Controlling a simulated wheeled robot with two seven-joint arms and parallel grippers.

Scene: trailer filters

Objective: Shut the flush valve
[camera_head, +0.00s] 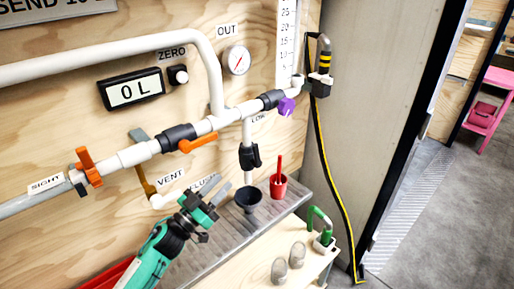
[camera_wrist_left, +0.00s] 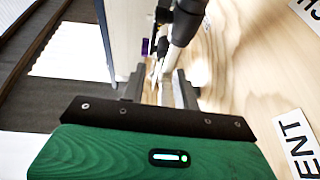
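The FLUSH label (camera_head: 203,184) is partly hidden behind my left gripper. To its right, a white pipe drops from the main line through a black valve (camera_head: 249,156) to a dark funnel (camera_head: 248,198); I cannot tell for certain that this is the flush valve. My left gripper (camera_head: 217,190) is left of that pipe and below the valve, apart from it in the head view. In the left wrist view its fingers (camera_wrist_left: 158,92) are spread, with a dark valve part (camera_wrist_left: 188,20) and pale pipe beyond them. Nothing is seen held. My right gripper is out of view.
An orange handle (camera_head: 198,142) and a purple knob (camera_head: 286,106) sit on the main pipe (camera_head: 130,155). A red cup (camera_head: 278,187) stands on the grey shelf (camera_head: 290,203) near the funnel. A yellow-black hose (camera_head: 331,165) hangs right.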

